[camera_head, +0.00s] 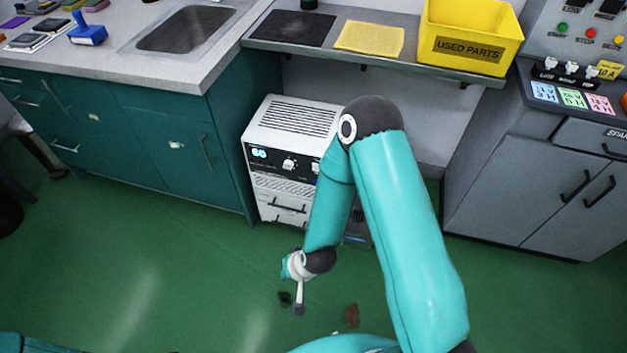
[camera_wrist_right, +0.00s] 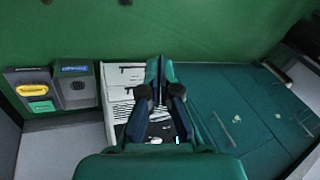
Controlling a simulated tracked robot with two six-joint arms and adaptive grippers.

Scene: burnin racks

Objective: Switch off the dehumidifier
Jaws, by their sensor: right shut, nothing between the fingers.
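The dehumidifier (camera_head: 290,117) is a white box on the floor under the grey shelf, with a slatted top. Its black front panel has a lit cyan display (camera_head: 258,153) and a pale knob (camera_head: 289,164). My right arm hides its right side in the head view. The dehumidifier (camera_wrist_right: 118,92) appears upside down in the right wrist view, its dark panel partly behind my fingers. My right gripper (camera_wrist_right: 159,66) is shut and empty there, in front of the dehumidifier in the picture; contact cannot be judged. My left gripper is not in view.
Teal cabinets (camera_head: 163,140) with a sink (camera_head: 187,28) stand left, and a grey cabinet (camera_head: 530,190) right. The shelf holds a yellow bin (camera_head: 470,25). Green floor (camera_head: 150,255) in front is mostly clear.

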